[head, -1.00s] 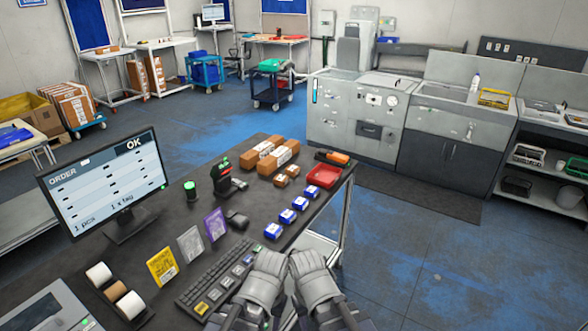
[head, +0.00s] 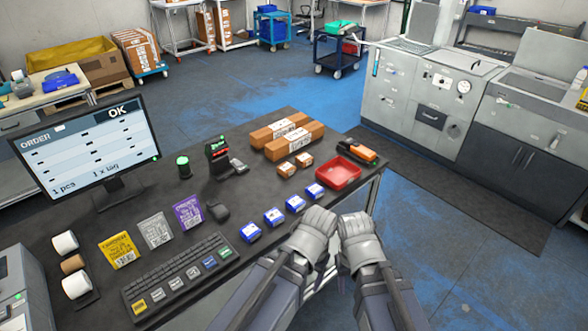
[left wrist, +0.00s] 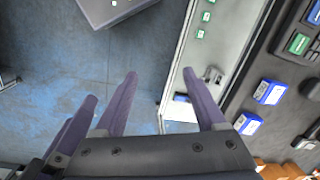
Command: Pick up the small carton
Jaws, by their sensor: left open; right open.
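Two small brown cartons lie side by side on the dark table: a nearer one (head: 286,170) and a farther one (head: 304,160). Both have pale labels on top. They sit in front of two larger brown cartons, left of the red tray. My left gripper (head: 320,214) and my right gripper (head: 354,218) are close together at the table's front edge, apart from the small cartons. Both are open and hold nothing that I can see. In the left wrist view my left gripper (left wrist: 160,82) has its fingers spread above the floor beside the table.
A row of blue-and-white boxes (head: 274,217) lies between my grippers and the small cartons. Larger cartons (head: 296,142), a red tray (head: 334,173), a scanner on its stand (head: 219,158), a keyboard (head: 180,276) and a monitor (head: 85,148) also stand on the table.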

